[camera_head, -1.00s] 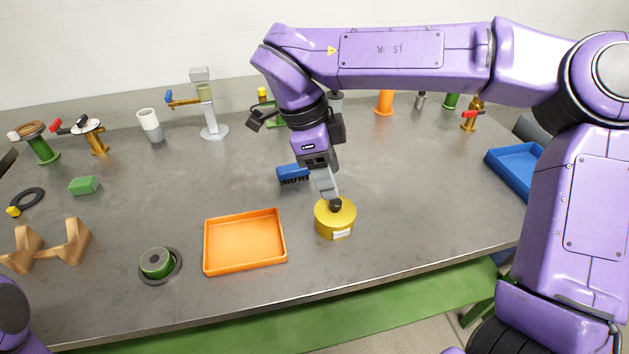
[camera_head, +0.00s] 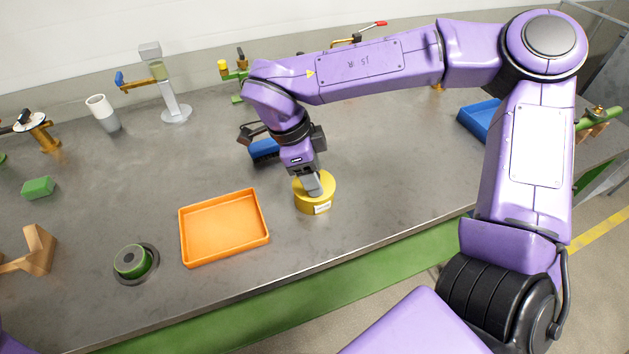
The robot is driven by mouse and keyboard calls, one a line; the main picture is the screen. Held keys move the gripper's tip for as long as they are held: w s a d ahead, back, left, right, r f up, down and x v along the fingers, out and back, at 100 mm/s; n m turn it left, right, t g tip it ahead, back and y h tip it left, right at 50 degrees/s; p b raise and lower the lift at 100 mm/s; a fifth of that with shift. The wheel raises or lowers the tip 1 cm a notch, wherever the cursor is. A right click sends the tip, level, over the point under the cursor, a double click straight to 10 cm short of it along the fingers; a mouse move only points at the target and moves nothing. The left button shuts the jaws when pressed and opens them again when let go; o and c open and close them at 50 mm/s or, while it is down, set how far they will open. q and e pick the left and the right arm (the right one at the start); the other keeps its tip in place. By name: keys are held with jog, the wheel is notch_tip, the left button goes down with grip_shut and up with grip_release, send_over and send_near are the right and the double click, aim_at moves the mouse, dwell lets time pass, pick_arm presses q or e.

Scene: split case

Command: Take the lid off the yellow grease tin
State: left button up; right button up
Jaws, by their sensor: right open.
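The yellow grease tin (camera_head: 317,204) stands upright on the grey workbench, right of the orange tray. It has a white label on its front. Its yellow lid (camera_head: 328,186) is on top. My right gripper (camera_head: 313,190) points down at the lid from above, with its fingertips at the lid's middle. It is open. The fingers hide the lid's dark knob, so I cannot tell whether they touch it or stand around it. My left gripper is out of view.
An empty orange tray (camera_head: 224,228) lies left of the tin. A blue brush (camera_head: 264,151) lies behind my right wrist. A green round part in a dark ring (camera_head: 134,262) sits near the front edge. A blue bin (camera_head: 479,120) is at the right.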

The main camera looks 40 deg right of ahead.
grip_shut()
jog(key=shift+w+a+r, duration=0.1)
